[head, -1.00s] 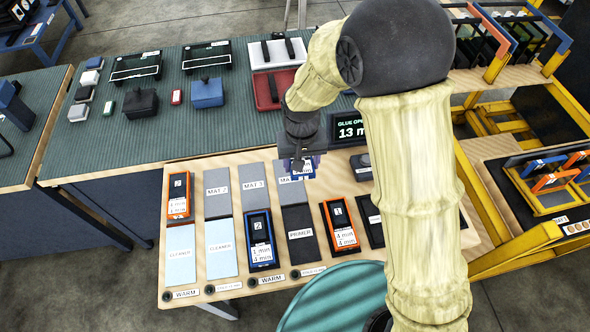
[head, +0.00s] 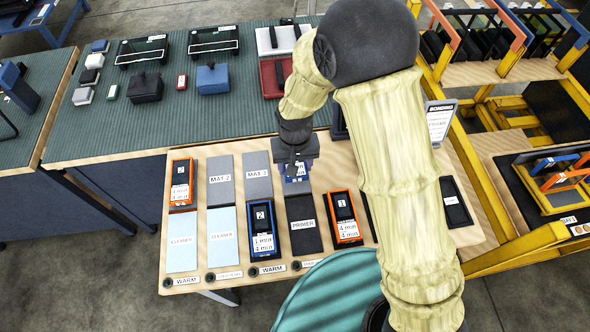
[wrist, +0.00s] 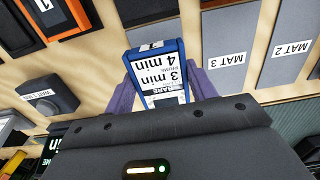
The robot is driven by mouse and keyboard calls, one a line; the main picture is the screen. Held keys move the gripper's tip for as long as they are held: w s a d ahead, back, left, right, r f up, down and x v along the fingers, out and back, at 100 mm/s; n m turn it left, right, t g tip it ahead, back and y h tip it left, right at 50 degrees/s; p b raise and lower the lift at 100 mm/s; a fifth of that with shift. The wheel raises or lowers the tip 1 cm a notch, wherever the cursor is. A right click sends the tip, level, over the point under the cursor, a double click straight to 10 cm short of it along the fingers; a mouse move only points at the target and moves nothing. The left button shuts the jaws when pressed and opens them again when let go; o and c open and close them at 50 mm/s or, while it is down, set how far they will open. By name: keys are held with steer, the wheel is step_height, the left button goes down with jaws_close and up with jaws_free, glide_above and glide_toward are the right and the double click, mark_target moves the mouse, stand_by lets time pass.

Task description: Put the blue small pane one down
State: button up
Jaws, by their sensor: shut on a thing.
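The blue small pane (wrist: 158,74) is a blue-framed block with a white label reading "BARE", "3 min" and "4 min". It also shows in the head view (head: 297,186), mostly hidden by my gripper (head: 295,166). In the wrist view my gripper (wrist: 161,92) has its purple fingers shut on the two sides of the pane. The pane is over the mat spot right of MAT 3 (head: 258,182) and behind the PRIMER pad (head: 303,238). I cannot tell whether it touches the bench.
Another blue-framed pane (head: 262,230) lies left of PRIMER. Orange-framed panes stand at the far left (head: 181,182) and right of PRIMER (head: 345,217). MAT 2 (head: 220,192) and MAT 3 are bare. A yellow rack (head: 470,240) stands at the right.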

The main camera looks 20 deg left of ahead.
step_height(320, 180, down, 4)
steer(key=shift+r, duration=0.25)
steer(key=shift+f, duration=0.1)
steer(key=shift+w+d, duration=0.1)
steer(key=shift+w, duration=0.05)
steer(key=o, duration=1)
steer(key=shift+o, duration=1.1)
steer(key=shift+s, duration=0.2)
step_height(320, 180, up, 12)
steer(key=shift+r, duration=0.1)
steer(key=shift+w, duration=0.1)
